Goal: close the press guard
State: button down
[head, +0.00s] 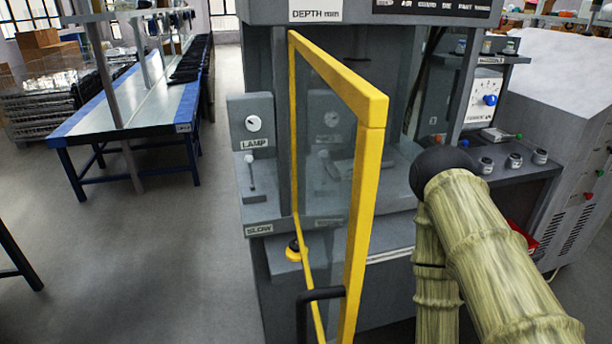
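The press guard (368,180) is a clear panel in a yellow frame. It stands open, swung out from the left side of the grey press (262,60) toward me. A black bar handle (322,294) sits low on its free edge, partly cut off by the bottom of the picture. The press's work space behind the guard is open on the right. My arm comes in from the lower right, bends in front of the press's right side and runs down out of the picture. My gripper is not in view, so its distance from the handle cannot be told.
A LAMP dial (253,123) and a SLOW lever (250,170) are on the press's left. A yellow-based button (293,250) is below. A side shelf with several knobs (514,160) and a grey cabinet (565,120) stand right.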

aim_at(370, 105)
jog(key=z, duration=0.45)
jog(key=k, duration=0.95)
jog(key=u, duration=0.3)
jog(key=i, duration=0.3)
jog(key=u, duration=0.05)
